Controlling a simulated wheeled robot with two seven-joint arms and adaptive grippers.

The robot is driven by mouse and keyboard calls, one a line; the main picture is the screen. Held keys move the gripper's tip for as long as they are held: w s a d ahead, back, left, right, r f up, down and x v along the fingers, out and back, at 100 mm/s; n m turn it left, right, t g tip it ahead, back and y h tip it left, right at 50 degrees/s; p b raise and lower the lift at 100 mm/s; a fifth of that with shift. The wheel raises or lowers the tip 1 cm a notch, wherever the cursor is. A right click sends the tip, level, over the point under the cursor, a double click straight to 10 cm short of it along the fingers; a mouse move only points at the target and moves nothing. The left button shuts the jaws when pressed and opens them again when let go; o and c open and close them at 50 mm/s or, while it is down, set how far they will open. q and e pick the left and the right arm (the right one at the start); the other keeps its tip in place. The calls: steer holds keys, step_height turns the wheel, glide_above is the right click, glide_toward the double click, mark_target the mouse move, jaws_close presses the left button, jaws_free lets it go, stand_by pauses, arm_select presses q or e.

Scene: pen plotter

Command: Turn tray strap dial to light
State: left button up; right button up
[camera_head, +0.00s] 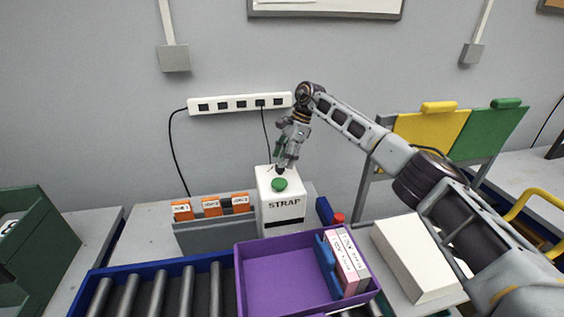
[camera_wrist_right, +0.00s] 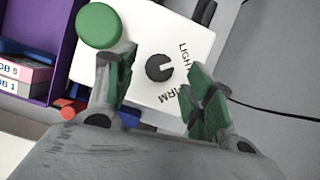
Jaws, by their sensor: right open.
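The white strap machine (camera_head: 282,211) marked STRAP stands behind the purple tray. A green round button (camera_wrist_right: 98,26) and a dark dial (camera_wrist_right: 160,68) sit on its top. In the right wrist view the printed words LIGHT (camera_wrist_right: 186,60) and FIRM (camera_wrist_right: 177,95) are beside the dial. The dial's exact pointing is too small to tell. My right gripper (camera_wrist_right: 162,88) is open, with its green-padded fingers on either side of the dial in this view. In the head view the right gripper (camera_head: 285,161) is over the machine's rear top. Contact with the dial cannot be told. My left gripper is not in view.
A purple tray (camera_head: 240,275) with several boxes stands on the roller conveyor (camera_head: 160,290) in front. A grey rack (camera_head: 215,236) with orange-labelled items is left of the machine. A red object (camera_head: 338,218) and a white box (camera_head: 415,260) are to its right.

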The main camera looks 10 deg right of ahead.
steer(key=v, duration=0.9)
steer(key=shift+d+r, duration=0.2)
steer(key=shift+r, duration=0.15)
